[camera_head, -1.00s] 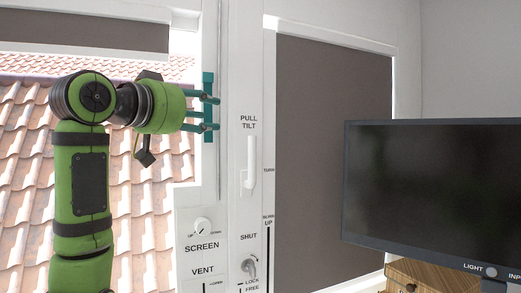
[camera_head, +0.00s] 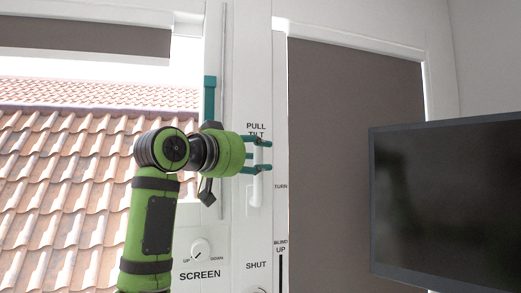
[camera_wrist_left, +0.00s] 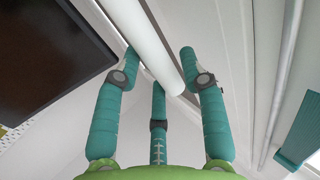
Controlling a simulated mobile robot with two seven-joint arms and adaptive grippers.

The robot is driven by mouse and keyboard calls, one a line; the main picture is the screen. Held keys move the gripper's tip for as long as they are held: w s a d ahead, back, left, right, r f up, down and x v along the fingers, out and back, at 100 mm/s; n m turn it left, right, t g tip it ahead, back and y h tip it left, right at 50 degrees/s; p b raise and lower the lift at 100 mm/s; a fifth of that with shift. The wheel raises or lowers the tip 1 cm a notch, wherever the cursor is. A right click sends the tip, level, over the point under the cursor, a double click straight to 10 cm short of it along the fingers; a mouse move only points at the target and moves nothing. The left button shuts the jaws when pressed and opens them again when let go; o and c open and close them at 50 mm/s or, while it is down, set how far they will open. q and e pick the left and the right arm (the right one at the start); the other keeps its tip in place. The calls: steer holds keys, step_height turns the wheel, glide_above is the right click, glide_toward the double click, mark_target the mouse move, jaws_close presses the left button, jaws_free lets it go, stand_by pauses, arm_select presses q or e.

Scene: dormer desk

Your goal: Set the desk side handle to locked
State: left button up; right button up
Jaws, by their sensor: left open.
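A white upright handle (camera_head: 256,190) is on the window post, under the words PULL TILT and beside the word TURN. My left gripper (camera_head: 264,156) has its teal fingers at the upper part of this handle, pointing right. In the left wrist view, the white handle (camera_wrist_left: 148,38) runs between the open fingers (camera_wrist_left: 158,60), one on each side. I cannot tell whether they touch it. The handle's top is partly hidden behind the fingers in the head view. My right gripper is not in view.
A teal handle (camera_head: 210,100) is on the frame left of the post. Below are a SCREEN knob (camera_head: 200,249) and a SHUT label (camera_head: 256,265). A dark monitor (camera_head: 450,200) stands at the right.

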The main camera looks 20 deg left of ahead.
arm_select(q)
steer(key=shift+w+d, duration=0.25)
steer(key=shift+w, duration=0.3)
steer(key=shift+c, duration=1.2)
jaws_close()
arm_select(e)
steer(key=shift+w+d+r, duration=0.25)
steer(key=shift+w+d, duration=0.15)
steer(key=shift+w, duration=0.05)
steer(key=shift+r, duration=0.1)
